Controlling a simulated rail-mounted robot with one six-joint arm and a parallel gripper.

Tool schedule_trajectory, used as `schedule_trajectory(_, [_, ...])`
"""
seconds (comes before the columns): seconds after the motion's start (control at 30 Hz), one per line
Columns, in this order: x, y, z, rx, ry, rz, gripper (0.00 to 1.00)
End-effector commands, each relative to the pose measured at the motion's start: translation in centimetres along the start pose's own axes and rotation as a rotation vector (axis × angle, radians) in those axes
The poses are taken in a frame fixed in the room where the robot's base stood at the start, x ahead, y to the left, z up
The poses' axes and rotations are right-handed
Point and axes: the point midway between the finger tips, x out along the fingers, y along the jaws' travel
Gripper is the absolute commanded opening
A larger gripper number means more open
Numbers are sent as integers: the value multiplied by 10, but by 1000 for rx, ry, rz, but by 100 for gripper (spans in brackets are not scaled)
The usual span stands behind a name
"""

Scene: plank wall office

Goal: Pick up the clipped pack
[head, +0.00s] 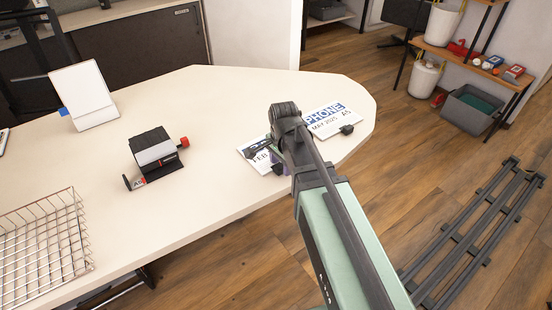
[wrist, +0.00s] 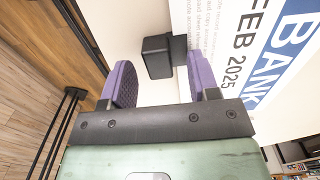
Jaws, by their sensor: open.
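A white printed pack (head: 256,160) lies on the cream desk, marked FEB. In the wrist view the pack (wrist: 240,45) reads BANK and FEB 2025, and a black clip (wrist: 157,57) sits at its edge. A second pack (head: 330,119), marked PHONE and MAY 2025, lies just to the right, with a black clip (head: 347,129) at its near edge. My gripper (wrist: 160,68) is open, with its purple fingers on either side of the first clip; contact cannot be told. In the head view my arm hides part of the first pack and most of my gripper (head: 278,158).
A black and grey device with a red knob (head: 155,152) stands on the desk (head: 215,110) to the left. A wire basket (head: 42,250) and a white tilted panel (head: 83,96) are farther left. A shelf (head: 465,58) and dark floor rails (head: 460,240) are at right.

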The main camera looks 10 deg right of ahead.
Motion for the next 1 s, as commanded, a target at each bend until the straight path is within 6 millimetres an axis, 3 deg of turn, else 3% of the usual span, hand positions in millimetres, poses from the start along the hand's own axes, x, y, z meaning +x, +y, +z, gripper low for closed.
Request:
schedule_trajectory(0.03, [8,0,0,0,0,0,55])
schedule_trajectory(0.23, [4,0,0,0,0,0,52])
schedule_trajectory(0.57, [3,0,0,0,0,0,2])
schedule_trajectory(1.0, [-2,0,0,0,0,0,0])
